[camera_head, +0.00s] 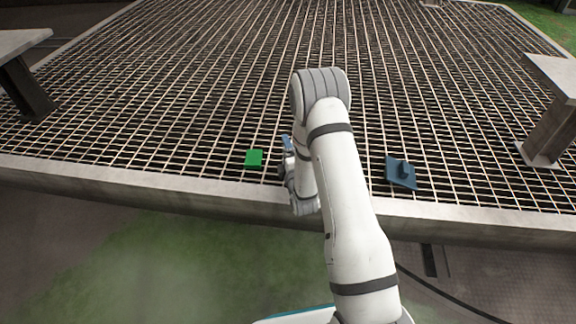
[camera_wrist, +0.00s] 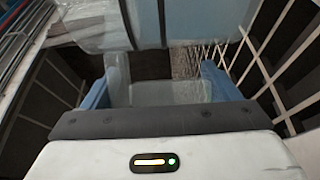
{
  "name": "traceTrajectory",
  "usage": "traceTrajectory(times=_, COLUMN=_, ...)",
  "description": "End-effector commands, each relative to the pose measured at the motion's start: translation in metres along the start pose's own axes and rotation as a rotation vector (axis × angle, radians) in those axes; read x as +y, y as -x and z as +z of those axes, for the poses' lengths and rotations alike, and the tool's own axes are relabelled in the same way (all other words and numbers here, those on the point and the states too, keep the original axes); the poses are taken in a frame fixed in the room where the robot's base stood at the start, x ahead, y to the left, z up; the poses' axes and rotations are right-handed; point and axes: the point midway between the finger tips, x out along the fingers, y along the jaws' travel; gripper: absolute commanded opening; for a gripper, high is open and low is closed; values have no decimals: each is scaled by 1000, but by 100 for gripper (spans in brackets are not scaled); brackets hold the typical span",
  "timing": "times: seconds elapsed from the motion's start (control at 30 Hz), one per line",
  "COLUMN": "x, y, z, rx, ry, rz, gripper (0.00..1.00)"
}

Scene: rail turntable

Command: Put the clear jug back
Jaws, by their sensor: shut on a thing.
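The clear jug (camera_wrist: 185,22) fills the top of the wrist view as a pale, see-through, bluish body with a dark gap across it. My gripper (camera_wrist: 160,82) has its two blue fingers on either side of a clear part of the jug and is shut on it. In the head view my arm hides most of the gripper and the jug. Only a small bluish part shows left of my wrist, above the near edge of the grating, and I cannot tell whether it is jug or finger.
A green block (camera_head: 254,158) lies on the grating (camera_head: 200,80) left of my wrist. The grating beyond is mostly clear.

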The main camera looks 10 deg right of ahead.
Motion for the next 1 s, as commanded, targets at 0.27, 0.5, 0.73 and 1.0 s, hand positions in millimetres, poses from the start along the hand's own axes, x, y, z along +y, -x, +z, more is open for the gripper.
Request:
traceTrajectory(times=0.27, x=-32, y=0, z=0, rx=-1, ry=1, rz=2, gripper=33)
traceTrajectory(times=0.5, x=-38, y=0, z=1, rx=-1, ry=1, rz=4, gripper=33)
traceTrajectory(times=0.73, x=-43, y=0, z=1, rx=-2, ry=1, rz=4, gripper=33)
traceTrajectory(times=1.0, x=-42, y=0, z=1, rx=-2, ry=0, rz=1, gripper=92)
